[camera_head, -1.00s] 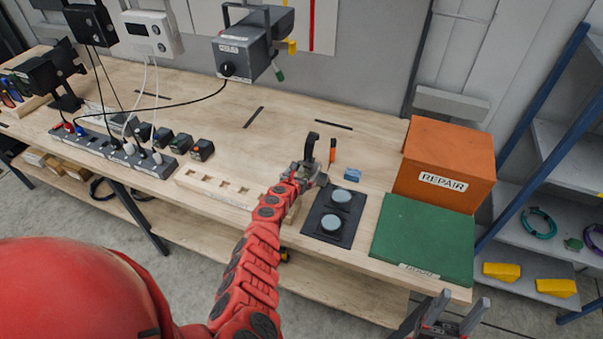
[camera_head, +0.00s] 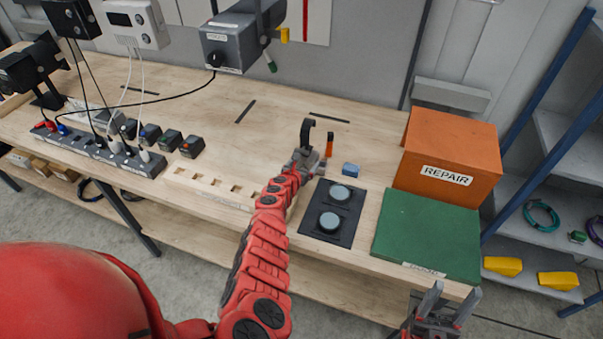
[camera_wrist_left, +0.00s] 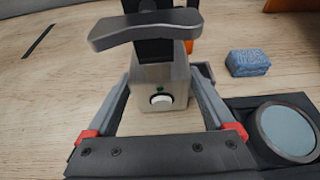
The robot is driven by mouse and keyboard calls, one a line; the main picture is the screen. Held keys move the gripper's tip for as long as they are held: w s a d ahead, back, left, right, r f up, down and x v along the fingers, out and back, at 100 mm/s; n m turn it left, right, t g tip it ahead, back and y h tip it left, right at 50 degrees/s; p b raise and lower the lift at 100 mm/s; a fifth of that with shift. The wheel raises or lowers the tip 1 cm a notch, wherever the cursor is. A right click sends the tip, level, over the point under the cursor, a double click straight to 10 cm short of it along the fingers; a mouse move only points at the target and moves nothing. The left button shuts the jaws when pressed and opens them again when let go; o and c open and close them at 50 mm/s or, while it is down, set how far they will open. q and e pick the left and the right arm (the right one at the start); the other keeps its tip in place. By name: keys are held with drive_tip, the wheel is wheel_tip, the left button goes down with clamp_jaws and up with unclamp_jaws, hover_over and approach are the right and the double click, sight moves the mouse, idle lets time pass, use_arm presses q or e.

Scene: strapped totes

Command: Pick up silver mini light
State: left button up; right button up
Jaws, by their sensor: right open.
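My right gripper (camera_head: 451,294) is open and empty at the lower right, beyond the table's front edge.
A blue block (camera_head: 350,170) and an orange upright piece (camera_head: 329,144) stand close to the right of the light. A black pad (camera_head: 314,228) with two round discs lies in front.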

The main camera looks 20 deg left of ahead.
use_arm(q)
drive_tip(key=shift+w+d, duration=0.1)
drive_tip(key=shift+w, duration=0.05)
drive_tip(key=c, duration=0.7)
drive_tip(key=shift+r, duration=0.15)
clamp_jaws()
drive_tip(key=shift+w, duration=0.1)
